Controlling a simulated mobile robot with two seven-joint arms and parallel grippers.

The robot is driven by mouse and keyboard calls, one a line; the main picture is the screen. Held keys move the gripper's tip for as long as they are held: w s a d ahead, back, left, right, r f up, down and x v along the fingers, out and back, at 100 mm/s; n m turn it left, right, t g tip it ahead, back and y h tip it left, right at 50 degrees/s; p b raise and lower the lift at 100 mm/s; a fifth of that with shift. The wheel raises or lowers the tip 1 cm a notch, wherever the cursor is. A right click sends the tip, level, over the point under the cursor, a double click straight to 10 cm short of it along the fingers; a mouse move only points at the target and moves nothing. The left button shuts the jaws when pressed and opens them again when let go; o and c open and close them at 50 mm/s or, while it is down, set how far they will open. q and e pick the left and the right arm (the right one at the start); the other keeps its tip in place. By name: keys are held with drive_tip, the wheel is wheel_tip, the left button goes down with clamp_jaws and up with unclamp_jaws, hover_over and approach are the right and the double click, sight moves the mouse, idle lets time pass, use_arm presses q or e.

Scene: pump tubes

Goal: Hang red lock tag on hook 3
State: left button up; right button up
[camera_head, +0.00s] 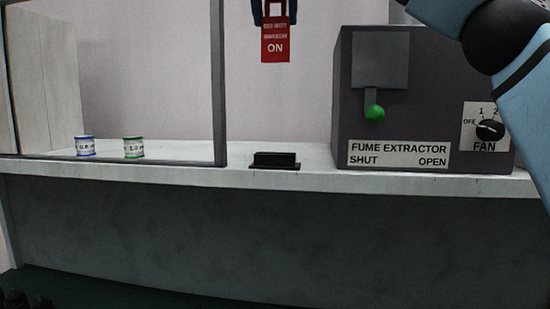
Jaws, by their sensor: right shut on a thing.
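A red tag (275,45) with white lettering, the large word "ON" readable, hangs upright at the top middle of the head view. My right gripper (273,16) is shut on the tag's upper part, at the top edge of the picture. The tag is in the air in front of the pale wall, above the worktop. No hook and no hook number shows in this view. I do not make out my left gripper.
A fume extractor box (398,125) with a green knob (374,113) and fan dial (490,129) stands on the worktop (225,178) at right. A black block (275,160) sits mid-worktop. Blue-marked (85,146) and green-marked (133,148) tubs stand at left behind a frame (218,85).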

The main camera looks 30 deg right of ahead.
drive_tip(key=shift+s+a+f, duration=0.1)
drive_tip(key=shift+s+f, duration=0.1)
drive_tip(key=shift+f, duration=0.15)
wheel_tip(320, 180, down, 19)
drive_tip(key=shift+r+b, duration=0.1)
drive_tip(key=shift+b, duration=0.3)
drive_tip(key=shift+w, duration=0.1)
drive_tip(key=shift+f, duration=0.2)
drive_tip(key=o, duration=0.9)
drive_tip(key=shift+r, duration=0.1)
